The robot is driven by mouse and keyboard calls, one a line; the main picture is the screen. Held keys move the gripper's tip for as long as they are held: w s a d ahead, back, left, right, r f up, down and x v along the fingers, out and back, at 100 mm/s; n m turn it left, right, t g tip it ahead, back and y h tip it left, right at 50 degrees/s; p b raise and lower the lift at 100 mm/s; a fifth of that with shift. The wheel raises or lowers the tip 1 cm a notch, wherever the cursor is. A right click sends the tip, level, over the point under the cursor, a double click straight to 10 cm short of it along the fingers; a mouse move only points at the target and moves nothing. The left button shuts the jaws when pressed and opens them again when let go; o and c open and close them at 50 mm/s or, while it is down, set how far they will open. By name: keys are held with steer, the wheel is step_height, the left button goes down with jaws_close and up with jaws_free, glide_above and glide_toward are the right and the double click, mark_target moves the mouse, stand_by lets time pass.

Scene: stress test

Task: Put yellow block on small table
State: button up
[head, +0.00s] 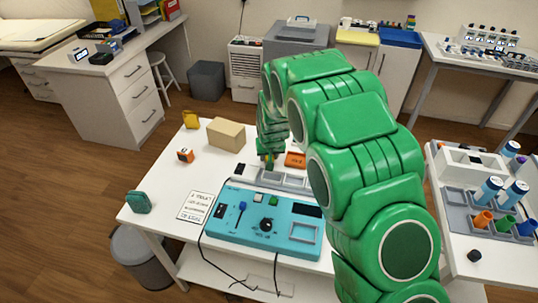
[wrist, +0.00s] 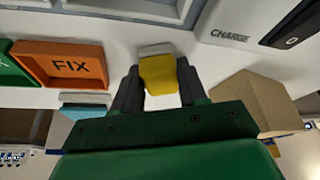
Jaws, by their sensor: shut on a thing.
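A yellow block (wrist: 158,76) with a pale grey end sits between the two dark fingers of my gripper (wrist: 160,88) in the wrist view. The fingers are shut on its sides. In the head view my gripper (head: 267,160) points down over the middle of a white table (head: 165,170), behind the turquoise panel. My green arm hides much of that area, and the held block is not clear there. I cannot tell whether the block touches the tabletop. Which table is the small one is not clear.
An orange tray marked FIX (wrist: 62,66) lies beside my gripper. A cardboard box (head: 226,134), an orange cube (head: 185,155), a yellow object (head: 190,119) and a turquoise control panel (head: 262,218) stand on the table. A teal case (head: 138,202) is at its left edge.

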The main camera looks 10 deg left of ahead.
steer(key=o, duration=1.1)
steer(key=shift+f, duration=0.1)
steer(key=v, duration=1.2)
steer(key=s+d+r+m+g+h, duration=0.1)
steer(key=s+d+r, duration=0.45)
steer(key=d, duration=0.45)
steer(key=s+d+r+m+g, duration=0.1)
steer(key=s+d+r, duration=0.3)
steer(key=s+d, duration=0.5)
steer(key=s+d+r+m+g, duration=0.1)
steer(key=s+d+r, duration=0.3)
steer(key=s+d, duration=0.5)
steer(key=s+g, duration=0.1)
steer(key=s, duration=0.5)
steer(key=shift+r+m+h, duration=0.3)
steer(key=shift+r+h, duration=0.05)
steer(key=shift+h, duration=0.05)
steer(key=s+d, duration=0.1)
steer(key=s, duration=0.3)
steer(key=s+d+g, duration=0.1)
steer(key=s, duration=0.3)
steer(key=s+d+g, duration=0.1)
steer(key=s, duration=0.3)
steer(key=shift+s+d+r+m, duration=0.3)
steer(key=shift+r+m, duration=0.1)
